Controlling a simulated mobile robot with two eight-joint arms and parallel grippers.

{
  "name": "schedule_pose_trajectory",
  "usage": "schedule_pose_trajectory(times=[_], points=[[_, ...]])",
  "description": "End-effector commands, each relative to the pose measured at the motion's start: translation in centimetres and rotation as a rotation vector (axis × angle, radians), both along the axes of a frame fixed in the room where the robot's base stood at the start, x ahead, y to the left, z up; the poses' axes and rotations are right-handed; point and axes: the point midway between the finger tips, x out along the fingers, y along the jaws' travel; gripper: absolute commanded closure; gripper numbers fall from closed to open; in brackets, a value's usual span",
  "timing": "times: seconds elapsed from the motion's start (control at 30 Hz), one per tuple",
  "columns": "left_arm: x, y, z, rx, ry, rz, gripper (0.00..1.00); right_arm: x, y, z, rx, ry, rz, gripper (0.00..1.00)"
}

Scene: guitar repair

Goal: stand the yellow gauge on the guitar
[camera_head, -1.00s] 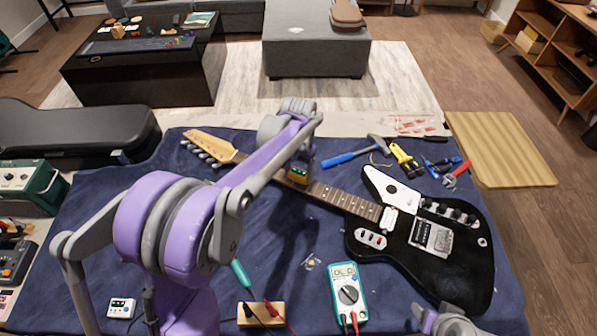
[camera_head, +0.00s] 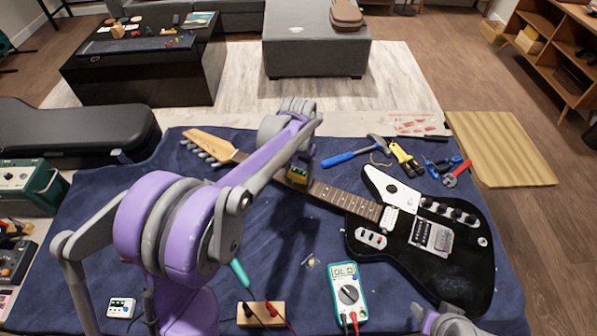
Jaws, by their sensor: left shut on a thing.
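The black electric guitar (camera_head: 455,265) lies on the blue mat with its neck pointing to the upper left. My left gripper (camera_head: 300,164) reaches over the neck from above and is shut on the gauge. I cannot tell whether the gauge's underside touches the strings. My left arm hides part of the neck. My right gripper (camera_head: 452,322) is partly in view at the bottom edge, by the guitar body; its fingers are not clear.
A hammer (camera_head: 352,155), yellow-handled tool (camera_head: 404,158) and pliers (camera_head: 456,173) lie beyond the guitar. A multimeter (camera_head: 348,292) and a wooden block with leads (camera_head: 261,314) lie in front. A small white device (camera_head: 121,308) is at left. The mat (camera_head: 100,240) has free room at left.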

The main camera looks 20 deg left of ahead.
Motion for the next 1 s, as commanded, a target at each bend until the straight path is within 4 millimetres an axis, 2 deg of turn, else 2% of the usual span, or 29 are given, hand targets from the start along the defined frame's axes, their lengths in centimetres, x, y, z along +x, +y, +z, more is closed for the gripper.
schedule_pose_trajectory(times=[0.47, 0.5, 0.6, 0.63, 0.67, 1.0], points=[[0.01, 0.0, -0.34, 0.0, 0.0, 0.0, 0.91, -0.03, 0.0, -0.24, 0.0, 0.001, 0.0, 0.42], [0.01, 0.0, -0.34, 0.0, 0.0, 0.0, 0.25, -0.03, 0.0, -0.24, 0.0, 0.001, 0.0, 0.42], [0.01, 0.0, -0.33, 0.0, 0.0, 0.0, 0.07, -0.03, 0.0, -0.24, 0.0, 0.001, 0.0, 0.42], [0.01, 0.0, -0.33, 0.0, 0.0, 0.0, 0.01, -0.03, 0.0, -0.24, 0.0, 0.001, 0.0, 0.42], [0.01, 0.0, -0.33, 0.0, 0.0, 0.0, 0.0, -0.03, 0.0, -0.24, 0.0, 0.001, 0.0, 0.42], [0.01, 0.0, -0.32, 0.0, 0.0, 0.0, 0.0, -0.03, 0.0, -0.22, 0.0, 0.001, 0.0, 0.42]])
